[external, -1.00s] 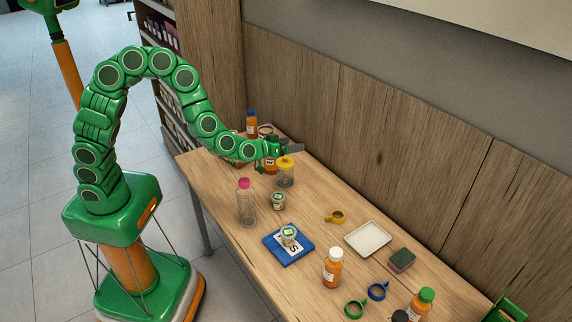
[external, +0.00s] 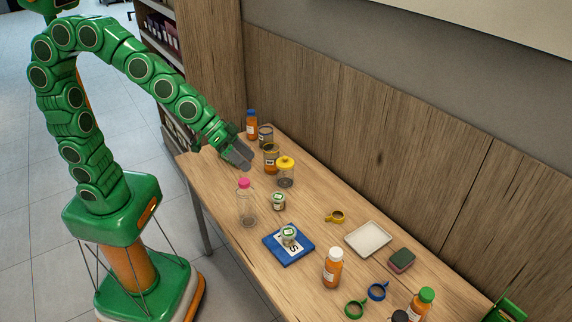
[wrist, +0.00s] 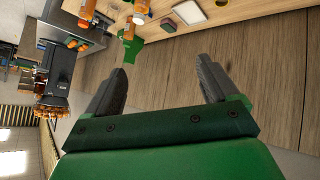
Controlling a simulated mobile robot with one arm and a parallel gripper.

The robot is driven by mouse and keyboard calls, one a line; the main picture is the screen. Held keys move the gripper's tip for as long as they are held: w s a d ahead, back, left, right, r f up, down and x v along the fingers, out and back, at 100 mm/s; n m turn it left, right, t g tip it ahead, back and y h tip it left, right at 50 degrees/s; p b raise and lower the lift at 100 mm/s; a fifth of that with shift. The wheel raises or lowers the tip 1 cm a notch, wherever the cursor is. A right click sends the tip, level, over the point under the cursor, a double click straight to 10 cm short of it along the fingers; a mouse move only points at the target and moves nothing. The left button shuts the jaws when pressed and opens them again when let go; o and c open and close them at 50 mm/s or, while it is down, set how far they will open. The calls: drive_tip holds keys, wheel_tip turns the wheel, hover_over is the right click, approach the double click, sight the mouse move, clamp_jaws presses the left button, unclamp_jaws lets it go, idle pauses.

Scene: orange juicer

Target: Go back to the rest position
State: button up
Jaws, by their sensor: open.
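My gripper (external: 238,155) is above the far left end of the wooden table (external: 225,185) in the external view, with its grey fingers pointing down and to the right. In the wrist view my gripper (wrist: 158,88) shows its two dark fingers spread apart with nothing between them. My green segmented arm arches up from its base and reaches over the table's left end. The jars and bottles near the gripper stand on the table, and none is held.
Near the gripper stand a blue-capped bottle (external: 251,125), an orange-filled jar (external: 271,160), a yellow-lidded jar (external: 286,172) and a pink-capped bottle (external: 246,205). A blue board (external: 275,253), a white tray (external: 358,250) and a white-capped orange bottle (external: 332,268) are nearer. The wooden wall runs behind.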

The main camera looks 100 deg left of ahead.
drive_tip(key=s+d+r+m+g, duration=0.2)
drive_tip(key=s+g, duration=0.3)
drive_tip(key=s, duration=1.4)
drive_tip(key=s+f+g, duration=0.3)
drive_tip(key=s, duration=0.6)
drive_tip(key=s+a+f+m+g+y, duration=0.1)
drive_tip(key=s+f+g, duration=0.1)
drive_tip(key=s, duration=0.7)
drive_tip(key=shift+a+f+g, duration=0.15)
drive_tip(key=shift+f+g, duration=0.25)
drive_tip(key=shift+f, duration=0.3)
drive_tip(key=shift+s, duration=0.1)
